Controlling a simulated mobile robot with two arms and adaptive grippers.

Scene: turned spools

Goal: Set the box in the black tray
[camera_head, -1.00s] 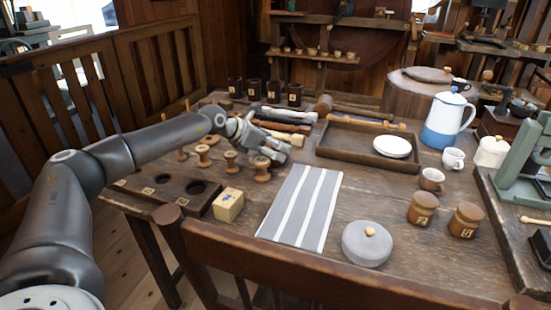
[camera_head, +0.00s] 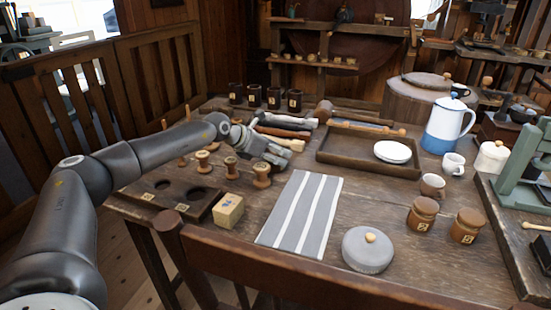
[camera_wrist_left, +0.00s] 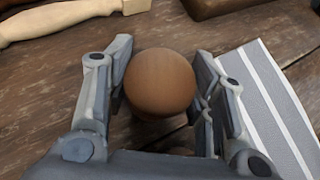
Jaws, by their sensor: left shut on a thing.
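The pale wooden box (camera_head: 228,210) with a marked face sits on the table's left front, beside the holed dark rack. A dark brown tray (camera_head: 338,157), the darkest open tray I can make out, lies at the middle back with a white plate (camera_head: 393,151) in it. My left gripper (camera_head: 278,157) is low over the table, behind the box and left of the cloth. In the left wrist view its fingers (camera_wrist_left: 158,100) are shut on a brown round-topped wooden piece (camera_wrist_left: 160,80), apparently the nearest spool (camera_head: 262,174). My right gripper is out of view.
More spools (camera_head: 231,167) stand left of the gripper. Light-handled tools (camera_head: 284,142) lie just behind it. A striped cloth (camera_head: 302,215) lies flat to its right. A grey lidded pot (camera_head: 368,250) and brown jars (camera_head: 422,214) stand at the front right.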

